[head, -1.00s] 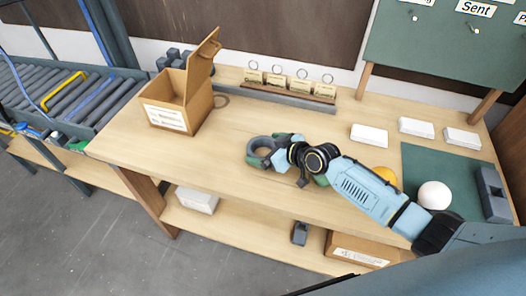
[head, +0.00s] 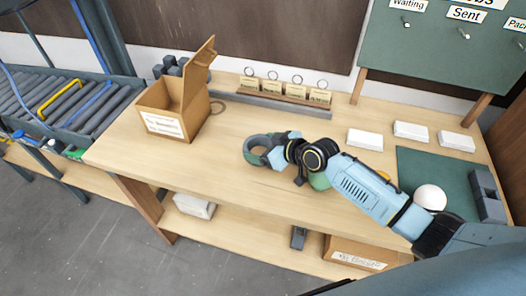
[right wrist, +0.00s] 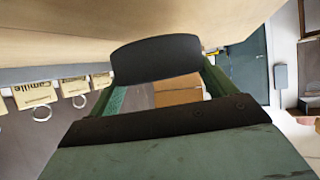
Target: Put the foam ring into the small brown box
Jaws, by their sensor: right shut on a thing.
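The foam ring (head: 257,151) is a thick dark grey ring in the middle of the head view. My right gripper (head: 270,150) is shut on its right side and holds it over the table. In the right wrist view a dark curved piece (right wrist: 156,60) shows between the fingers, likely part of the ring. The small brown box (head: 160,124) stands on the table to the left of the ring, with a white label on its front. Its lid stands up on the right side and its top is open; its inside is mostly hidden. My left gripper is not in view.
A card holder (head: 285,92) with rings stands at the table's back. White boxes (head: 411,130), a green mat (head: 413,167) and a white ball (head: 430,197) are at the right. The table (head: 200,165) between box and ring is clear.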

